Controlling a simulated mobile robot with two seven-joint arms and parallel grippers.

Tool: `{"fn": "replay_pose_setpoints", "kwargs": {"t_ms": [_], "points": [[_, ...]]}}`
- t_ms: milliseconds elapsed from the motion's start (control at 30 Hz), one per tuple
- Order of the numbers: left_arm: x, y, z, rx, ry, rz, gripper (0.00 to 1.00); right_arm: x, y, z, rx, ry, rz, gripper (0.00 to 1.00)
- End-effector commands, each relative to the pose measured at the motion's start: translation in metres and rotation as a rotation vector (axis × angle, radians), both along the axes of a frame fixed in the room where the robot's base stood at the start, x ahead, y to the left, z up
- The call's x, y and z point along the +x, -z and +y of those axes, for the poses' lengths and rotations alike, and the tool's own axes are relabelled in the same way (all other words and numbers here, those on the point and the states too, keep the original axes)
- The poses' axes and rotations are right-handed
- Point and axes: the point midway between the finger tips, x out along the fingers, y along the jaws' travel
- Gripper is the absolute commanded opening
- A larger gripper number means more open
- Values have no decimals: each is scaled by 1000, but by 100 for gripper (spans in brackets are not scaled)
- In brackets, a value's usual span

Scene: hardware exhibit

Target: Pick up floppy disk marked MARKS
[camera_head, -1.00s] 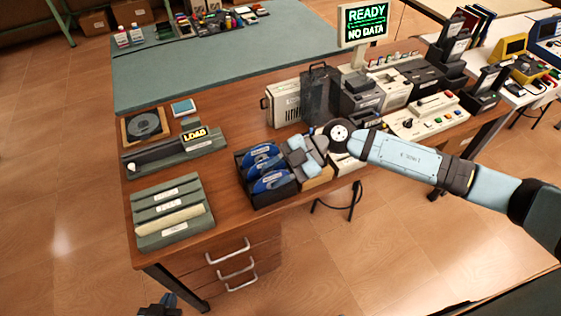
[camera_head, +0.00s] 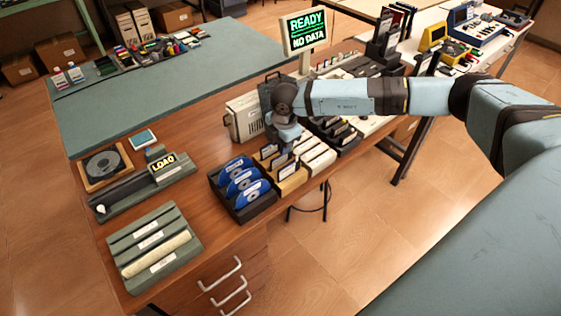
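My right gripper (camera_head: 287,139) points down over the row of small boxes in the middle of the desk. Its fingertips are at the upright cards or disks in a wooden box (camera_head: 291,183); whether they are open or shut is hidden. Several dark upright disks with pale labels (camera_head: 267,152) stand there. I cannot read the word MARKS on any label. Left of them, a black tray (camera_head: 257,208) holds blue discs (camera_head: 240,181) with white labels. My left gripper does not show in this view.
A READY / NO DATA screen (camera_head: 305,32) stands behind. A LOAD drive (camera_head: 164,167) and a green rack (camera_head: 137,237) are at left. Bare desk (camera_head: 195,215) lies between rack and disc tray.

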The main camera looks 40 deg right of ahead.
Motion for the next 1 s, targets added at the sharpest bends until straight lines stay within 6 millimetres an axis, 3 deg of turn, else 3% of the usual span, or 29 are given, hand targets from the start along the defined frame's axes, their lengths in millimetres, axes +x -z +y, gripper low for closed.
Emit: {"fn": "replay_pose_setpoints", "kwargs": {"t_ms": [267,533,833,1000], "points": [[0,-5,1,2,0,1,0,3,22,-1,0,-1,2,34],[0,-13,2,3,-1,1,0,9,60,-4,2,-2,1,34],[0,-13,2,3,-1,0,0,9,66,-4,2,-2,0,34],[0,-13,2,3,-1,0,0,9,66,-4,2,-2,0,0]]}}
